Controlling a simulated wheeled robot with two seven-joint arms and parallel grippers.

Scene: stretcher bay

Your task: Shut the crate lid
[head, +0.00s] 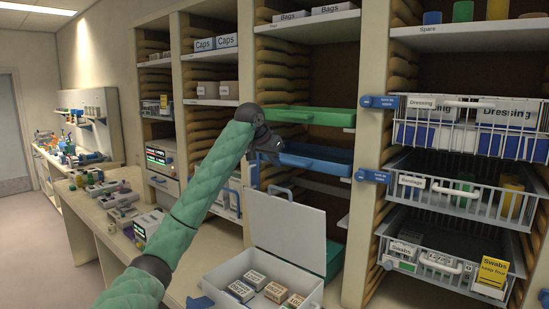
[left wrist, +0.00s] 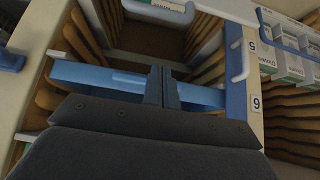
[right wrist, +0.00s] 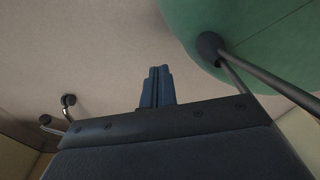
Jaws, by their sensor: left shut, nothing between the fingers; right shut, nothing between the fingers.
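The pale grey crate (head: 292,274) stands open on the counter at the bottom middle of the head view. Its lid (head: 285,226) stands up, tilted back from the rear edge. Several small labelled boxes (head: 276,291) lie inside. The crate's front is cut off by the frame. My left gripper (head: 275,157) is above the lid, apart from it, in front of the shelves. Its fingers (left wrist: 162,84) are together and empty in the left wrist view. My right gripper (right wrist: 156,86) is outside the head view; its fingers are together and empty in the right wrist view, away from the crate.
A blue tray (head: 325,160) and a green tray (head: 315,116) jut from the shelf behind my left gripper. Wire baskets (head: 460,198) stick out on the right. A green rounded thing (right wrist: 260,35) with metal rods is near my right gripper. Small devices line the counter to the left.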

